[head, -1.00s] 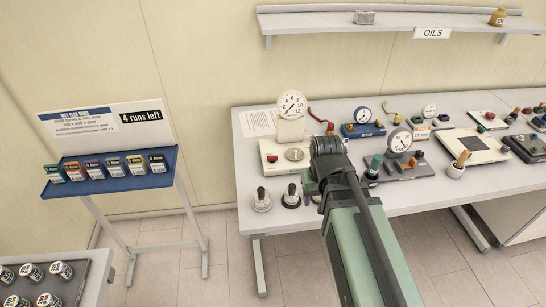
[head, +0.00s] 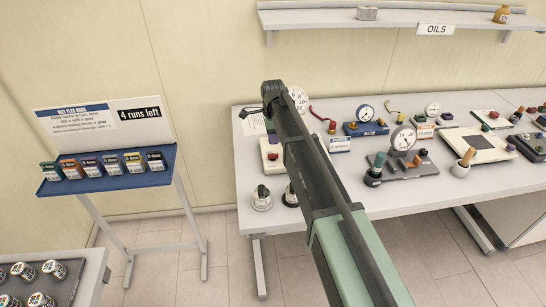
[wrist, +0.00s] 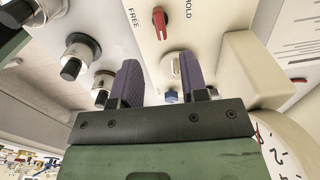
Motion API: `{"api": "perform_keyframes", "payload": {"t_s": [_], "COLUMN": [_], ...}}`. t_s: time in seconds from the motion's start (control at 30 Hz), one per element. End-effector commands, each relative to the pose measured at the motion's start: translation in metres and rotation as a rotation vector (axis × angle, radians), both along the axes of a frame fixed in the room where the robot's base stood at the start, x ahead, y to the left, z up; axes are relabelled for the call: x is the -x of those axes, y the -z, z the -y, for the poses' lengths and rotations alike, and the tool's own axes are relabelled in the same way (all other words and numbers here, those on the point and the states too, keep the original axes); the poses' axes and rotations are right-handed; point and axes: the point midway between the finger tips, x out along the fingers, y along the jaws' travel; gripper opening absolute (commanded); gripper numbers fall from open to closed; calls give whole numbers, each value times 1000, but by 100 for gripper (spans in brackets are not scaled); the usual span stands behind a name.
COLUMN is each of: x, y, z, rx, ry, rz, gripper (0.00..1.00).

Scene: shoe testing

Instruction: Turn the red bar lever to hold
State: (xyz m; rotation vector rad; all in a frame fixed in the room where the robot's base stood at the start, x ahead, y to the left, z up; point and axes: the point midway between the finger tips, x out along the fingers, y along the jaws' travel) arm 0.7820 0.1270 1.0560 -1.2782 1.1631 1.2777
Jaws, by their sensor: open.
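The red bar lever (wrist: 159,22) is on a pale panel (wrist: 205,25) at the top of the wrist view. The word FREE is printed to its left and HOLD to its right. The bar runs nearly up and down in the picture, between the two words. My gripper (wrist: 163,82) is open, its two purple fingers apart with nothing held. The lever lies beyond the fingertips, apart from them. In the head view my gripper (head: 250,112) is over the left end of the bench, and my arm hides part of the pale device (head: 267,165).
A white dial (wrist: 288,145) and a cream block (wrist: 255,70) are close on the right in the wrist view. Dark-topped knobs (wrist: 78,58) stand on the left. Several other instruments crowd the bench (head: 420,195). A blue rack (head: 110,182) of small boxes stands left.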

Motion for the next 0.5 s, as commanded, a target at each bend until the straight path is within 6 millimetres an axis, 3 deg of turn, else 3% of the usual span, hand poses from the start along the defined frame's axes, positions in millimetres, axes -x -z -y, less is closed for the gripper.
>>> {"api": "perform_keyframes", "payload": {"t_s": [0.03,0.23,0.37,0.5], "x": [0,0,0,0], "y": [22,70,87,88], "z": [0,0,0,0], "rx": [0,0,0,0], "ry": [0,-1,-1,-1], "rz": [0,0,0,0], "gripper": [40,40,40,40]}}
